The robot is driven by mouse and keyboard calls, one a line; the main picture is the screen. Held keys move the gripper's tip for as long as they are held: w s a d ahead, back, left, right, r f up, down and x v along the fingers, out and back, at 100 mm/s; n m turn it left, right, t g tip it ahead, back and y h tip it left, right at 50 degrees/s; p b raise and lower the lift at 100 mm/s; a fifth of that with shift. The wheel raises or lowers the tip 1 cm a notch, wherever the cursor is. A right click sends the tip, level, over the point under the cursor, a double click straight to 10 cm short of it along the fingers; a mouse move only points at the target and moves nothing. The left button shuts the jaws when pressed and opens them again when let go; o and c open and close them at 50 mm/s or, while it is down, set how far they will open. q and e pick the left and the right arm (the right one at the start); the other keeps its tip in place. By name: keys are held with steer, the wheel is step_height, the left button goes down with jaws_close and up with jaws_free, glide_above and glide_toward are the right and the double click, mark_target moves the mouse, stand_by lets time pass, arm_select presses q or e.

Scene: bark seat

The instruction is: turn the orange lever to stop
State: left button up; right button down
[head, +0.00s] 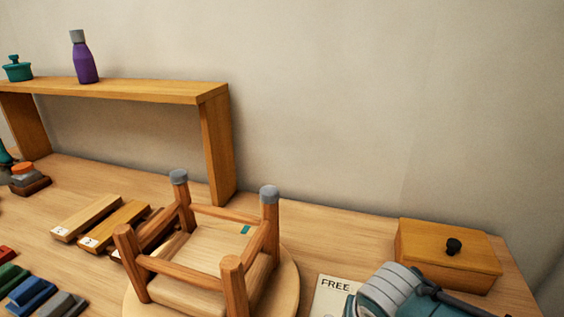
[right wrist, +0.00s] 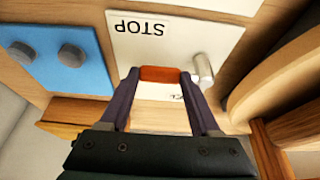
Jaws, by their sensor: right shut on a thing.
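The orange lever (right wrist: 159,74) is in the right wrist view, between the two fingertips of my right gripper (right wrist: 160,80), which is shut on it. The lever lies over a white plate (right wrist: 150,40) with the word STOP, upside down in this view. A pale round peg (right wrist: 202,70) stands on the plate just right of the lever. In the head view the plate (head: 328,300) shows the word FREE at the lower right; my right arm covers part of it, and the lever is hidden there. My left gripper is not in view.
An upturned wooden stool (head: 205,268) stands on a round board left of the plate. A wooden box (head: 440,250) with a black knob is behind my right arm. A blue panel (right wrist: 55,65) with two grey knobs is beside the plate. A shelf (head: 150,91) stands at the back left.

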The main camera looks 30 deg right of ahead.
stand_by(0.5)
steer(key=shift+c, duration=1.9)
jaws_free()
steer(key=p+v, duration=0.4)
steer(key=v, duration=0.6)
steer(key=shift+a, duration=0.1)
